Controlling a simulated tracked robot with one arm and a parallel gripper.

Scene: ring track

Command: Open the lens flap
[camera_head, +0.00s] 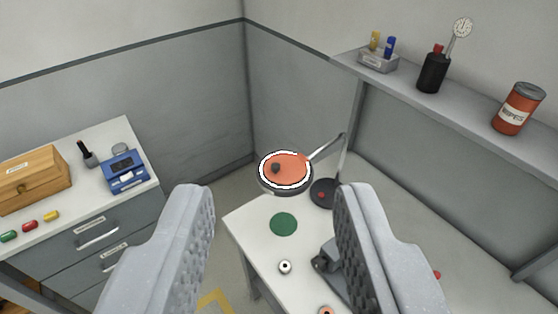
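The lens flap looks to be the orange round cover (292,166) with a dark knob (276,168), inside a white-rimmed magnifier head. The cover lies over the lens, so it appears closed. A grey jointed arm (326,148) carries the head above the white table, from a dark round base (322,192). My gripper (268,205) is open and empty, with one grey finger on each side of the view. The magnifier head sits ahead of the gap between the fingers, apart from both. The right finger hides part of the table.
The white table (246,222) bears a green disc (284,224), a small white ring-like part (285,267) and a dark grey device (330,262). A shelf at right holds a red can (519,108) and a black bottle (432,72). A drawer cabinet (85,255) stands at left.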

